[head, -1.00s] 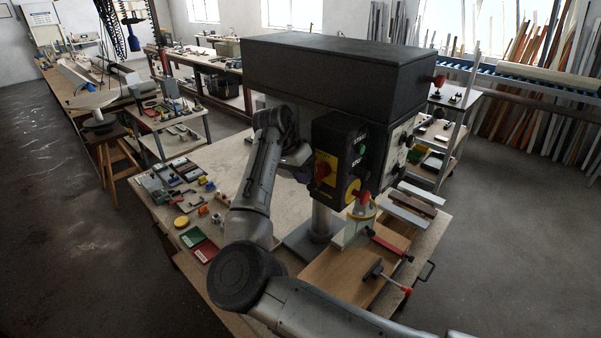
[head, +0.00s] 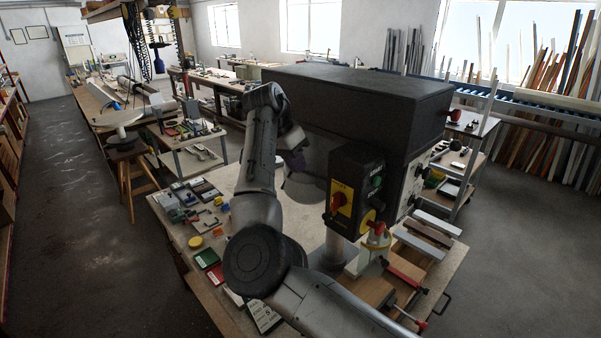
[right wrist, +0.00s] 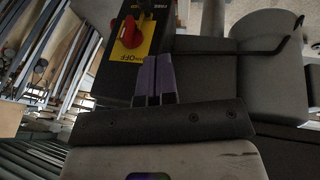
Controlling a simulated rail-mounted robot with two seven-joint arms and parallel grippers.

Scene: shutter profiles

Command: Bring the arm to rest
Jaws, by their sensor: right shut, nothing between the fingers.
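My right arm (head: 262,170) reaches up over the bench on the left side of a dark drill press (head: 355,100). Its right gripper (head: 297,160) is small and dim in the head view, beside the press head and above the bench top. In the right wrist view the two purple fingers (right wrist: 153,78) are together with nothing between them. Behind them in that view is the press's yellow switch plate with a red knob (right wrist: 128,32). I cannot tell the exact gap between fingers and press. My left gripper is not in view.
Floor is clear to the left.

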